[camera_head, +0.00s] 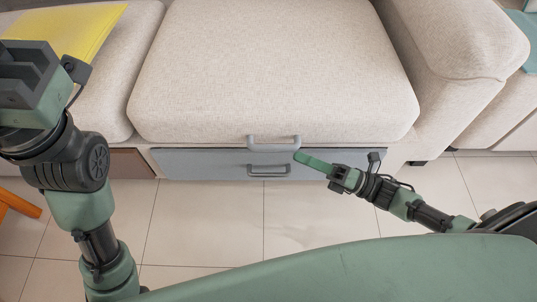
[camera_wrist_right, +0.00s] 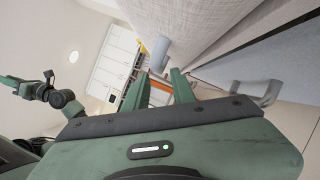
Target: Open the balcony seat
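The seat (camera_head: 275,70) is a wide beige cushion with a grey-blue handle (camera_head: 273,147) on its lower front edge. The seat looks shut, lying flat above a grey-blue front panel. My right gripper (camera_head: 300,157) is just right of this handle, its green fingers pointing left at it. In the right wrist view the two fingers (camera_wrist_right: 160,82) stand apart with nothing between them, and the seat handle (camera_wrist_right: 159,54) is just beyond their tips. Whether they touch it is unclear. My left gripper (camera_head: 25,78) is at the far left; its fingers cannot be made out clearly.
The grey-blue drawer front (camera_head: 215,163) below the seat has a second handle (camera_head: 267,171), close under the first. An armrest (camera_head: 455,45) rises at the right. A yellow cushion (camera_head: 65,30) lies on the left seat. An orange leg (camera_head: 18,203) stands at left. Tiled floor in front is clear.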

